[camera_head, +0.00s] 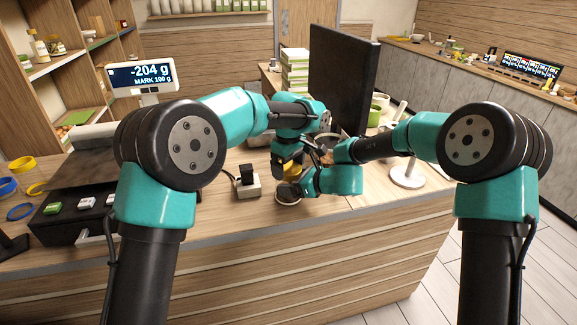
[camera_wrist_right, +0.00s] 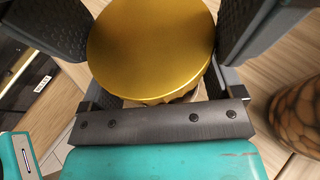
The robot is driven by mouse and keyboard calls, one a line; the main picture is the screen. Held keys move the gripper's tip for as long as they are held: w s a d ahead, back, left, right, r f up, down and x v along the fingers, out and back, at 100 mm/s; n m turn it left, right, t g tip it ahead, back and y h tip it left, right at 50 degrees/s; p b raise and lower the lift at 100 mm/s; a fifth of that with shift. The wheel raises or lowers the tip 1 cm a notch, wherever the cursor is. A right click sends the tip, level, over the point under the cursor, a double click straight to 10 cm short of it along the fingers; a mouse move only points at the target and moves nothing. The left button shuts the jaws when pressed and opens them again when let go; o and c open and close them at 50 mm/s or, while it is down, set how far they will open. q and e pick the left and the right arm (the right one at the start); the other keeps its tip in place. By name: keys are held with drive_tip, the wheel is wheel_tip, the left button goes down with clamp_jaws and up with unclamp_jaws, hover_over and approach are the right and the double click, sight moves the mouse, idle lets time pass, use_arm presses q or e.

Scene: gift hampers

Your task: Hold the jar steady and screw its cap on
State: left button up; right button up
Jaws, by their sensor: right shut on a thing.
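A round gold cap (camera_wrist_right: 150,45) sits between the fingers of my right gripper (camera_wrist_right: 152,50) in the right wrist view, with both dark pads against its sides. What lies under the cap is mostly hidden. A clear jar of brown, nut-like contents (camera_wrist_right: 300,115) shows at the right edge of that view, apart from the cap. In the head view my right gripper (camera_head: 297,184) is low over the counter, largely hidden by my arms. My left gripper (camera_head: 286,158) points down just behind it; its fingertips are too small and covered to read.
A scale display (camera_head: 141,75) reads -204 g. A black monitor (camera_head: 343,80) stands behind, and a white round stand (camera_head: 407,178) is to the right. The front counter strip is clear.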

use_arm(q)
drive_tip(key=shift+o, duration=0.8)
drive_tip(key=shift+r, duration=2.3)
drive_tip(key=shift+r+n, duration=1)
drive_tip(key=shift+r, duration=0.5)
drive_tip(key=shift+f, duration=4.05)
